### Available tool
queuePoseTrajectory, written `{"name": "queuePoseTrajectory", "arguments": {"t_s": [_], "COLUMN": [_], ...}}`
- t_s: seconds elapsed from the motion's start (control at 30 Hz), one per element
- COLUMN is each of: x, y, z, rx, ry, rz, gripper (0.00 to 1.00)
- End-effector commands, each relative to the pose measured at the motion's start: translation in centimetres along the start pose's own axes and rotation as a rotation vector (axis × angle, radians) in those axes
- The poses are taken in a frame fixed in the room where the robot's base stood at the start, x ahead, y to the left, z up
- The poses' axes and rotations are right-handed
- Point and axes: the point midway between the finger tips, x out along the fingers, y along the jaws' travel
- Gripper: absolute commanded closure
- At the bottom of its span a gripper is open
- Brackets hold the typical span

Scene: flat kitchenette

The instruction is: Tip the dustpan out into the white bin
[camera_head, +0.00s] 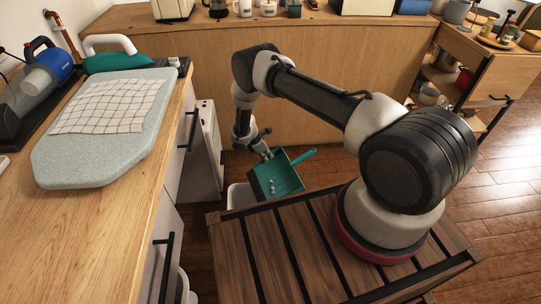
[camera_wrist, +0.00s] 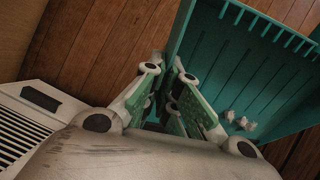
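The teal dustpan (camera_head: 283,175) is in the air over the white bin (camera_head: 238,196), tilted, with its handle pointing up and right. Several small pale crumpled bits (camera_head: 272,187) lie in it near its lower left side. My gripper (camera_head: 267,155) is at the pan's upper left edge and appears shut on it. In the wrist view, the fingers with green pads (camera_wrist: 172,100) straddle the pan's edge, and the dustpan (camera_wrist: 235,65) fills the right side. The bits (camera_wrist: 240,122) show there beside the right finger. The bin's inside is mostly hidden behind the pan and my base's top.
A wooden counter (camera_head: 150,165) with an ironing board (camera_head: 75,165) and cloth runs along the left. A white vented unit (camera_head: 207,150) stands beside the bin. A wooden counter front (camera_head: 330,110) closes the back. Open floor lies at right.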

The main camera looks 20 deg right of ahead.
Motion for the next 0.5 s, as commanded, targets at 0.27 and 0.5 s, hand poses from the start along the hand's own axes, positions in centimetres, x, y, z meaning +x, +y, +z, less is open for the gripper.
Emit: {"name": "queuePoseTrajectory", "arguments": {"t_s": [0.27,0.5], "x": [-1.6,-3.0], "y": [0.0,-0.1], "z": [-2.9,-4.8], "rx": [-0.001,0.000], "ry": [-0.297,-0.497], "rz": [0.003,0.003], "gripper": [1.00,1.00]}}
